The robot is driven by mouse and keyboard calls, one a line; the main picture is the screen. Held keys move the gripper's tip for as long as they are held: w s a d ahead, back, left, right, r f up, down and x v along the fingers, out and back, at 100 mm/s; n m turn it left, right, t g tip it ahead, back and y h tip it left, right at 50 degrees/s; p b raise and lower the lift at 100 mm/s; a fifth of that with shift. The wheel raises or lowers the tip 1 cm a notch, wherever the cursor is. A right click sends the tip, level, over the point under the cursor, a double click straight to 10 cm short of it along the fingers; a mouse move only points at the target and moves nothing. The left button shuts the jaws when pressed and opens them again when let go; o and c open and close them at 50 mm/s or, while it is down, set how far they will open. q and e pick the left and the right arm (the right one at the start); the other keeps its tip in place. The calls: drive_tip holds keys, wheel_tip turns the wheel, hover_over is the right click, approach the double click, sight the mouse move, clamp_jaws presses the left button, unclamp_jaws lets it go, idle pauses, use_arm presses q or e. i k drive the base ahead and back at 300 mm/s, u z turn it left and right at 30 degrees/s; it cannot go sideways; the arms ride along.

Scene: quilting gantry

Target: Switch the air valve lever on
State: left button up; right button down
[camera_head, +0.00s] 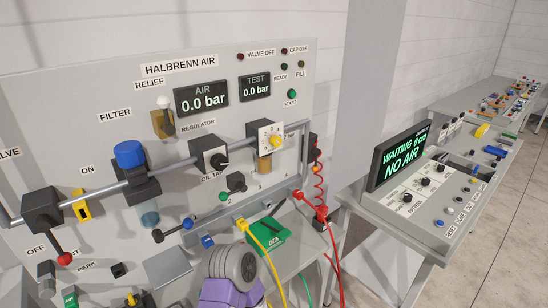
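The air valve is a black block (42,210) on the pipe at the left of the grey panel. Its lever (57,242) hangs down and slightly right from the block and ends in a red knob (64,258). The knob is beside the OFF label (37,250), while the ON label (88,170) is higher up and to the right. A yellow part (82,205) sits just right of the block. The AIR display (202,97) reads 0.0 bar. No fingers of either gripper show in this view.
A blue-capped filter (130,155) and a regulator (210,160) sit along the pipe to the right. Lower are a black-handled valve (172,234) and a PARK label (87,267). A console screen (401,154) reads "WAITING 0 cm NO AIR". Red and yellow hoses hang at centre right.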

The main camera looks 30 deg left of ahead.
sight(43, 221)
drive_tip(key=u, duration=2.6)
drive_tip(key=k, duration=0.5)
drive_tip(key=z, duration=0.45)
drive_tip(key=i, duration=0.65)
drive_tip(key=u, duration=0.7)
